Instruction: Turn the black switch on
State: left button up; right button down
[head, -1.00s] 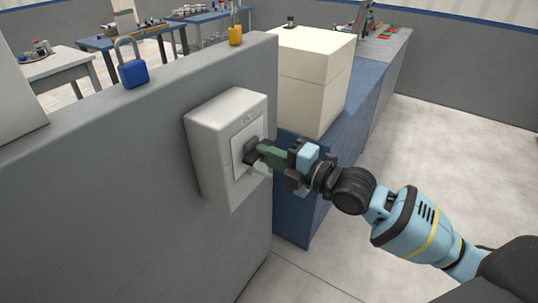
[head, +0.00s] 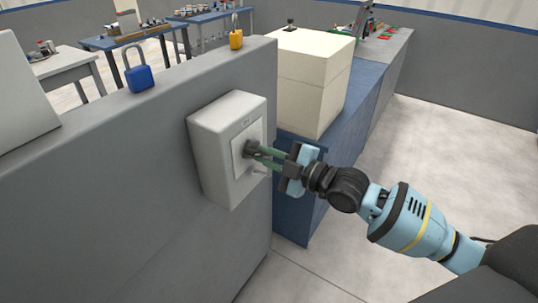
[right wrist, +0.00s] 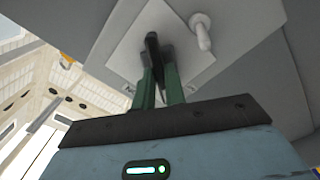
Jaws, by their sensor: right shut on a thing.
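The black switch (head: 249,148) sits on the pale front plate of a white box (head: 212,160) on the grey wall. My right gripper (head: 256,153) reaches it from the right, its green fingers shut on the switch. In the right wrist view the black switch (right wrist: 153,46) stands between the two green fingertips (right wrist: 160,58), which hide part of it. My left gripper is not in view.
A small white lever (right wrist: 203,32) sticks out of the plate beside the switch, close to my fingers. A blue padlock (head: 138,79) and a yellow padlock (head: 236,38) stand on the wall's top. A cream box (head: 311,85) rests on a blue cabinet (head: 352,110) behind.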

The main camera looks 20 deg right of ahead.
jog(key=m, duration=0.5)
jog(key=shift+r+m+p, duration=0.1)
jog(key=shift+m+p, duration=0.2)
jog(key=shift+p, duration=0.1)
jog(key=m, duration=0.4)
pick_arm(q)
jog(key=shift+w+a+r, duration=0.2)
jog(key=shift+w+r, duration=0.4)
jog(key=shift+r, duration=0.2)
pick_arm(e)
jog(key=shift+m, duration=0.5)
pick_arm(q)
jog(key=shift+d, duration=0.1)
pick_arm(e)
jog(key=shift+m, duration=0.3)
jog(key=c, duration=1.5)
grip_release()
jog(key=shift+o, duration=0.2)
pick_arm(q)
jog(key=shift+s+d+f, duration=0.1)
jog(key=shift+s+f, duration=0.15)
pick_arm(e)
jog(key=v, duration=0.7)
jog(key=shift+s+d, duration=0.25)
jog(key=shift+s, duration=0.1)
